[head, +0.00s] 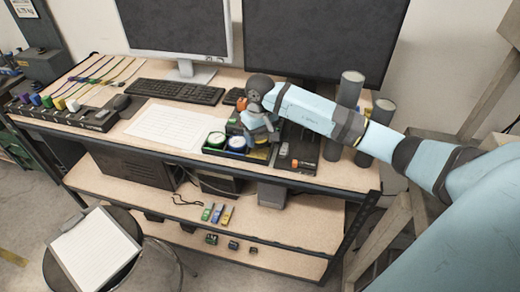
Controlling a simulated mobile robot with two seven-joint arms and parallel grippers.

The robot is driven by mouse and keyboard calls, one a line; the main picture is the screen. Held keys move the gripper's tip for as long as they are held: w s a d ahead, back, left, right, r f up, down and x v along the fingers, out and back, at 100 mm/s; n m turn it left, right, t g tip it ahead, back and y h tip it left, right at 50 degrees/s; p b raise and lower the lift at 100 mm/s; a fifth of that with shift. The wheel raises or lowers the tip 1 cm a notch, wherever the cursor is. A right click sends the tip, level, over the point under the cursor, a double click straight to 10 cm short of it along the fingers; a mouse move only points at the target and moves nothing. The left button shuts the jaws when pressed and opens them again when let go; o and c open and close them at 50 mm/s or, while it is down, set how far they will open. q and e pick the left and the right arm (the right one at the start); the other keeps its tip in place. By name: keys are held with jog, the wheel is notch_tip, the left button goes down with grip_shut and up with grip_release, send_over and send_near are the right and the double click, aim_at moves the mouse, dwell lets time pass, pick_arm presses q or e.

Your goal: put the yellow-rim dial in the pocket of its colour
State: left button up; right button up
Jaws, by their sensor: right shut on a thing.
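My right gripper (258,136) reaches down over a dark tray (213,152) near the front edge of the desk. It is shut on the yellow-rim dial (261,153), which is mostly hidden beneath the fingers; a bit of yellow shows at the tray's right part. I cannot tell whether the dial touches the tray floor. A green-rim dial (216,139) and a blue-rim dial (237,144) with pale faces sit in the tray, left of the gripper. The pocket under the gripper is hidden. My left gripper is not in view.
A dark box with an orange part (295,163) stands just right of the tray. Grey cylinders (347,98) stand at the desk's right end. A keyboard (180,91) and monitors stand behind. White paper (165,126) lies left of the tray. A lower shelf holds small items.

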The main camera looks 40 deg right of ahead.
aim_at(260, 156)
notch_tip(260, 156, down, 4)
jog(key=shift+f+b, duration=0.1)
jog(key=shift+b, duration=0.75)
jog(key=shift+s, duration=0.1)
jog(key=shift+s+a+f+b, duration=0.15)
jog(key=shift+s+f+b, duration=0.1)
jog(key=shift+f+b, duration=0.5)
jog(key=o, duration=0.8)
jog(key=shift+o, duration=0.3)
jog(key=shift+r, duration=0.25)
jog(key=shift+o, duration=0.6)
jog(key=r+p, duration=0.1)
jog(key=r, duration=0.1)
jog(key=r+p, duration=0.1)
jog(key=r, duration=0.1)
jog(key=w+r+p, duration=0.1)
jog(key=shift+d+r+p, duration=0.2)
jog(key=shift+r+p, duration=0.2)
notch_tip(260, 156, up, 7)
jog(key=shift+s+r+p, duration=0.15)
jog(key=shift+p, duration=0.9)
